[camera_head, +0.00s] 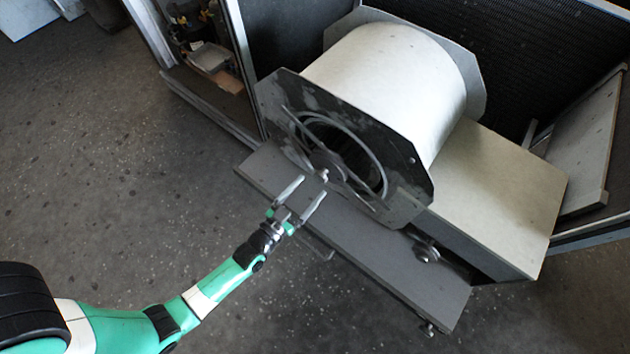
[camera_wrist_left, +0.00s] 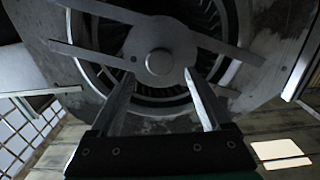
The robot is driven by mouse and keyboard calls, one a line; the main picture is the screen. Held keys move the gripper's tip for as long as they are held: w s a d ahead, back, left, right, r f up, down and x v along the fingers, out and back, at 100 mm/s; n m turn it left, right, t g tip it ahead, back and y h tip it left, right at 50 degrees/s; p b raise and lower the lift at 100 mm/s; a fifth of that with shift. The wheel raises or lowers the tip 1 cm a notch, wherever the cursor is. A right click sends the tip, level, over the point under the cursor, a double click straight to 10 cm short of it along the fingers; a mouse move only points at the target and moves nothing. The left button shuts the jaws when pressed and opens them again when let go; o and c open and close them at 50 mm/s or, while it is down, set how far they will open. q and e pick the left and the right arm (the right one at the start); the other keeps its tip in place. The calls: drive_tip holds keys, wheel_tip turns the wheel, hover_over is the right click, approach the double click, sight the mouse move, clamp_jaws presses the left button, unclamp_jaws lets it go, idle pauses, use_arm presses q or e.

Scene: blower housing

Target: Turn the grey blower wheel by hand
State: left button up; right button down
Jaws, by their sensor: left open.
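The grey blower wheel sits inside the round opening of the blower housing (camera_head: 395,75); its dark vanes (camera_wrist_left: 205,95) show as a ring in the left wrist view. A bracket with several arms and a round central hub (camera_wrist_left: 159,62) spans the opening in front of it. My left gripper (camera_head: 314,187) is open and empty, just in front of the housing's dark end plate (camera_head: 405,205). In the left wrist view, its two fingers (camera_wrist_left: 160,95) point at the opening, one on each side below the hub. I cannot tell whether they touch anything. My right gripper is not in view.
The housing stands on a grey base (camera_head: 420,285) beside a pale box (camera_head: 500,195). A panel (camera_head: 585,150) leans at the right. An open cabinet with shelf items (camera_head: 208,57) stands at the back left. The speckled floor (camera_head: 130,160) at the left is clear.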

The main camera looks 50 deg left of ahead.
sight(319, 178)
use_arm(q)
drive_tip(key=w, duration=0.3)
drive_tip(key=shift+w+a+b, duration=0.2)
drive_tip(key=shift+a+b, duration=0.1)
drive_tip(key=shift+a, duration=0.05)
clamp_jaws()
